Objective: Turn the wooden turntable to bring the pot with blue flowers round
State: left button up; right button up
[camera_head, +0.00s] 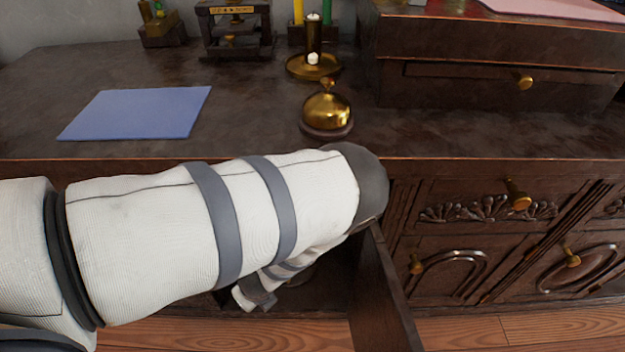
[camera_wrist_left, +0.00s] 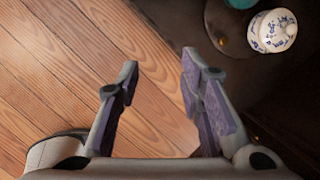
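A white pot with blue flowers (camera_wrist_left: 272,31) stands upright at the top right of the left wrist view. It stands on the dark brown round turntable (camera_wrist_left: 216,15), of which only part shows. Part of a teal thing (camera_wrist_left: 240,3) shows beside the pot, cut off by the top edge. My left gripper (camera_wrist_left: 158,75) is open and empty, apart from the turntable and to the left of it in that view. In the head view my left arm reaches down toward the open cabinet, and it hides most of the inside. My right gripper is in neither view.
The open cabinet door (camera_head: 378,295) stands out close to the right of my left arm. A brass bell (camera_head: 327,108), a candle holder (camera_head: 313,66) and a blue sheet (camera_head: 137,113) are on the cabinet top. Wooden floor (camera_wrist_left: 75,70) lies below my left gripper.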

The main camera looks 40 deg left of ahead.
pick_arm(q)
jog(key=w+f+m+t+b, duration=0.2)
jog(key=w+f+m+b, duration=0.3)
jog(key=w, duration=0.6)
jog(key=b, duration=0.4)
send_near(289, 284)
jog(key=shift+m, duration=0.4)
jog(key=x, duration=0.4)
jog(key=a+x, duration=0.1)
jog(key=x, duration=0.1)
jog(key=shift+w+a, duration=0.1)
jog(key=shift+w, duration=0.35)
jog(key=shift+w+a+f, duration=0.1)
jog(key=shift+a+f, duration=0.05)
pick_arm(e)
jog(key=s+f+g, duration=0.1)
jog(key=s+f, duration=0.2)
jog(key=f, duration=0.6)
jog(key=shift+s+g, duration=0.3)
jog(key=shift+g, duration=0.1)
pick_arm(q)
grip_shut()
